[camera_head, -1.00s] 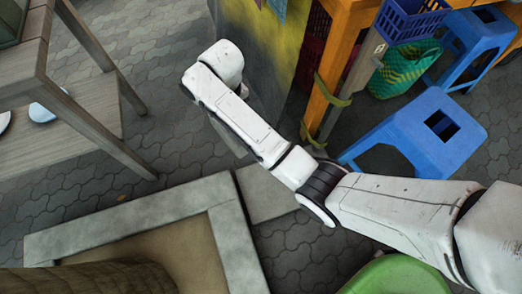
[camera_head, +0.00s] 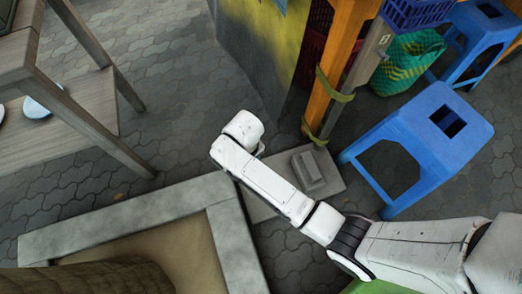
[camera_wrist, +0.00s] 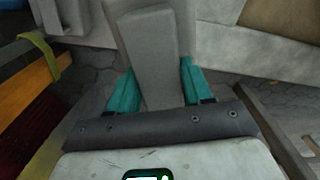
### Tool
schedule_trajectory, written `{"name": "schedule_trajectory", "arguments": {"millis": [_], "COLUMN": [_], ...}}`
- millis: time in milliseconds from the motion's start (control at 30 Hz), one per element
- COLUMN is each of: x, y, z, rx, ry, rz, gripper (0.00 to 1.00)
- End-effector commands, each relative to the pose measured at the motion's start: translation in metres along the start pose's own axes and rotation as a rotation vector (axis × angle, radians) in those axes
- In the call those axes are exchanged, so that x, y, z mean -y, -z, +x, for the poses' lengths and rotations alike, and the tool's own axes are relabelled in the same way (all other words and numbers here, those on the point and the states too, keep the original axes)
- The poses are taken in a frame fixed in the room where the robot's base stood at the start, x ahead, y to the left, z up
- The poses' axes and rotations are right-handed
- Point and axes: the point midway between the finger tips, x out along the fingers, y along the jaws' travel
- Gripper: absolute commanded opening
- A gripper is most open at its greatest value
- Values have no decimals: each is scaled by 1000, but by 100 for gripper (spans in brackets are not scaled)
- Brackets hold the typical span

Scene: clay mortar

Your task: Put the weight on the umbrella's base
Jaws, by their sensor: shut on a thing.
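A grey block, the weight (camera_wrist: 152,60), lies between the two teal fingers of my gripper (camera_wrist: 157,88) in the wrist view, and the gripper is shut on it. In the head view my wrist and arm hide the gripper and the held weight almost wholly. A flat grey slab (camera_head: 336,181), which looks like the umbrella's base, lies on the paving right of my wrist. Another grey block (camera_head: 310,171) with a raised top rests on it. My wrist is up and left of that block, apart from it in the picture. My forearm covers part of the slab.
An orange post (camera_head: 333,70) with green straps stands just behind the slab. A blue stool (camera_head: 440,130) is close on the right. A stone-edged planter (camera_head: 120,218) lies at lower left. A wooden table (camera_head: 90,115) is at left. Open paving (camera_head: 170,110) lies between.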

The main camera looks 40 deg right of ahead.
Motion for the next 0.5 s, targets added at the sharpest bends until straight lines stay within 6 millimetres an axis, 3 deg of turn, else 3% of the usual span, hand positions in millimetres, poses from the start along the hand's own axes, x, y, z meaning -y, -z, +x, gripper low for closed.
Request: {"name": "schedule_trajectory", "arguments": {"millis": [500], "x": [10], "y": [-87], "z": [54], "rx": [-5], "ry": [-5], "rz": [-26], "gripper": [0]}}
